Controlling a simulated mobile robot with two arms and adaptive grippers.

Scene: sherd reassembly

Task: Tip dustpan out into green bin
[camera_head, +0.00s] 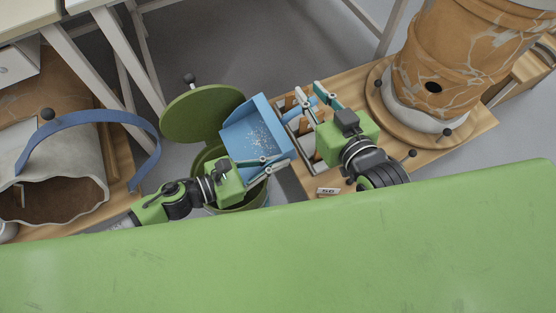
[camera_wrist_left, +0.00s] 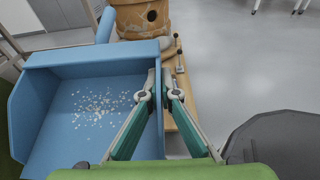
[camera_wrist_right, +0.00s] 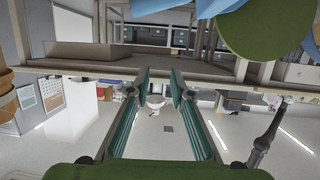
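The blue dustpan (camera_head: 240,135) is above the green bin (camera_head: 212,158), covering much of its opening. Pale crumbs (camera_head: 262,138) lie in the pan; they also show in the left wrist view (camera_wrist_left: 98,103). The bin's round green lid (camera_head: 195,112) stands open. My left gripper (camera_head: 283,160) is shut on the dustpan's side wall; in the left wrist view its fingertips (camera_wrist_left: 160,85) lie on either side of that wall. The dustpan's handle (camera_wrist_left: 105,25) points away. My right gripper (camera_head: 312,97) is open and empty beside the handle. The bin's inside is mostly hidden.
A wooden bench (camera_head: 470,130) at right bears a tall brown mended vessel (camera_head: 450,60) and a divided tray (camera_head: 308,145). At left are a large open pot (camera_head: 60,195) and a blue strap (camera_head: 95,117). A green surface (camera_head: 300,250) fills the front.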

